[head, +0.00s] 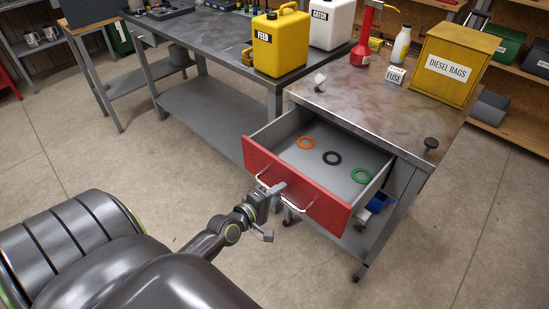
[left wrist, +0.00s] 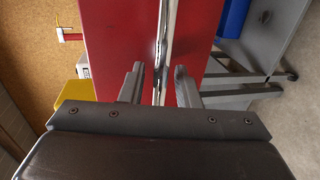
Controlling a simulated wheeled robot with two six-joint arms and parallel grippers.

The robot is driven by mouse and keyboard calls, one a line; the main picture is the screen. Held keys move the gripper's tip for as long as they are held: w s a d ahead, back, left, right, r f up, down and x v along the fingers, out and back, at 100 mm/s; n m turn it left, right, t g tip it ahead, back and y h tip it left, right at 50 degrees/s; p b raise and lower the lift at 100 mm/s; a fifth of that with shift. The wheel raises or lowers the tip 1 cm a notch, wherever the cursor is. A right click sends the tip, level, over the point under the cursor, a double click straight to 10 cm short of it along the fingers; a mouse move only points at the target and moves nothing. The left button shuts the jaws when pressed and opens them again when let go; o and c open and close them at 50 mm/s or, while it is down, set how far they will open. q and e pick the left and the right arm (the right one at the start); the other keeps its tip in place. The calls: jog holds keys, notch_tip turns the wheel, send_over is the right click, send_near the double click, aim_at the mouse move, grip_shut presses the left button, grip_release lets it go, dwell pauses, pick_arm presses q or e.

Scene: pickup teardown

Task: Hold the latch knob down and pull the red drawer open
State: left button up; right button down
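The red drawer (head: 292,190) of the metal cart is open in the head view, its grey inside showing. Its silver handle (head: 308,204) runs along the red front. My left gripper (head: 277,190) is at the left part of the handle. In the left wrist view the handle (left wrist: 163,50) runs between the two fingers of my left gripper (left wrist: 160,80), with gaps beside it, so the gripper is open around it. A black knob (head: 431,144) stands on the cart top's right corner and a pale knob (head: 320,82) on its left side; nothing touches either. My right gripper is not in view.
Orange (head: 305,142), black (head: 332,158) and green (head: 362,174) rings lie in the drawer. A yellow DIESEL RAGS box (head: 447,70), a FUSE box (head: 395,76), a bottle and a red can stand on the cart. A workbench (head: 210,45) stands left. The floor before the drawer is clear.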

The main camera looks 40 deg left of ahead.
pick_arm(q)
jog(key=b+v, duration=0.2)
jog(key=v, duration=1.5)
jog(key=shift+s+a+b, duration=0.15)
jog(key=shift+s+b, duration=0.05)
jog(key=shift+b, duration=0.15)
jog(key=s+a+f+m+g+y, duration=0.1)
jog(key=s+a+f+m+g, duration=0.15)
jog(key=f, duration=0.75)
jog(key=s+a+f+m+g+y, duration=0.1)
jog(key=s+f+m+g, duration=0.15)
jog(key=f, duration=0.75)
jog(key=s+a+f+m+g+y, duration=0.1)
jog(key=s+a+f+m+g, duration=0.15)
jog(key=f, duration=0.65)
jog(key=s+d+f+m+g, duration=0.3)
jog(key=s+d+f+m, duration=0.1)
jog(key=s+f, duration=0.3)
jog(key=s+d+f+m+g+h+p, duration=0.1)
jog(key=s+d+f+m+g, duration=0.3)
jog(key=f, duration=0.5)
jog(key=s+d+m, duration=0.1)
jog(key=s+d, duration=0.1)
jog(key=s, duration=0.1)
jog(key=shift+s, duration=0.3)
jog(key=shift+s+f, duration=0.1)
